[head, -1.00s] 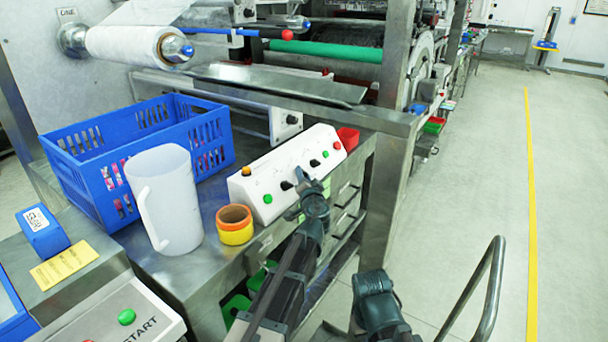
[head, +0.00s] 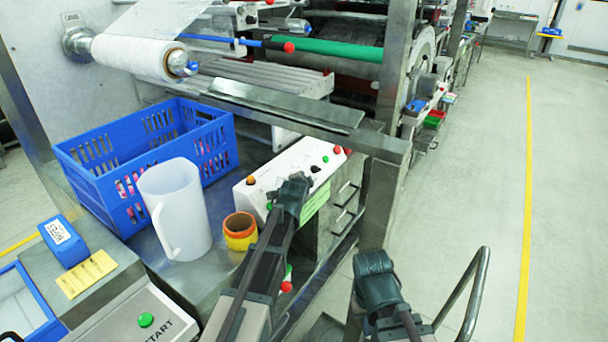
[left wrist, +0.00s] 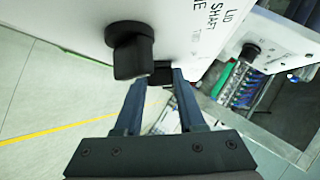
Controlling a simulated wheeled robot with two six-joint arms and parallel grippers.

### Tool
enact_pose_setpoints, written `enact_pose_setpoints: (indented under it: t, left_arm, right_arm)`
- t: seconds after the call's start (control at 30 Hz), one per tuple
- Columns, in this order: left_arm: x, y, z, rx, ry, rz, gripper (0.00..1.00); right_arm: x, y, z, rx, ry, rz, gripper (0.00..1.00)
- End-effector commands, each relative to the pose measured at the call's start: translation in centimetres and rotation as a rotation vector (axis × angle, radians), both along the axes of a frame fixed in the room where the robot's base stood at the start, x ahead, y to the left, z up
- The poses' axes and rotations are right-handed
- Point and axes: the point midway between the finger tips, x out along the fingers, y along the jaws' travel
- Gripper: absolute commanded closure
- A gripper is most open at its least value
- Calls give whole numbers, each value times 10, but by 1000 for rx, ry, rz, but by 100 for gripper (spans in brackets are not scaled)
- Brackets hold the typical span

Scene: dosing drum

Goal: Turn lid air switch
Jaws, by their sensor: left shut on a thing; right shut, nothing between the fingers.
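The white control box (head: 290,163) stands on the steel bench, with coloured buttons along it. My left gripper (head: 297,182) is at its front face and hides the switches there. In the left wrist view, a black rotary knob (left wrist: 130,47) stands out from the white panel, just left of the fingertips. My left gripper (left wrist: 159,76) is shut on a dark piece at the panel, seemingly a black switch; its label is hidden. Printing by the fingers reads "LID SHAFT". A further black knob (left wrist: 249,51) is to the right. My right gripper (head: 374,264) is shut and empty, away from the box.
A white jug (head: 176,210), rolls of orange and yellow tape (head: 240,232) and a blue crate (head: 100,190) stand left of the box. A steel post (head: 378,205) rises on its right. Open floor lies further right.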

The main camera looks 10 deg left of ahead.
Motion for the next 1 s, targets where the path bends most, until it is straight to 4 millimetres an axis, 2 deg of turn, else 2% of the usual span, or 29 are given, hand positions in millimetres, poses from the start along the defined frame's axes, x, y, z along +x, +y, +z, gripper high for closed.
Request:
enact_pose_setpoints:
  t: [0.03, 0.4, 0.7, 1.0]
  left_arm:
    - [2, 1, 6, 7, 24, -16, 100]
    - [4, 2, 7, 82, 200, -151, 100]
    - [3, 3, 5, 112, 270, -203, 100]
    - [3, 3, 3, 118, 284, -213, 100]
  right_arm:
    - [0, 0, 11, 0, 0, 0, 100]
    - [0, 0, 44, 0, 0, 0, 100]
    - [0, 0, 54, 0, 0, 0, 100]
    - [0, 0, 54, 0, 0, 0, 100]
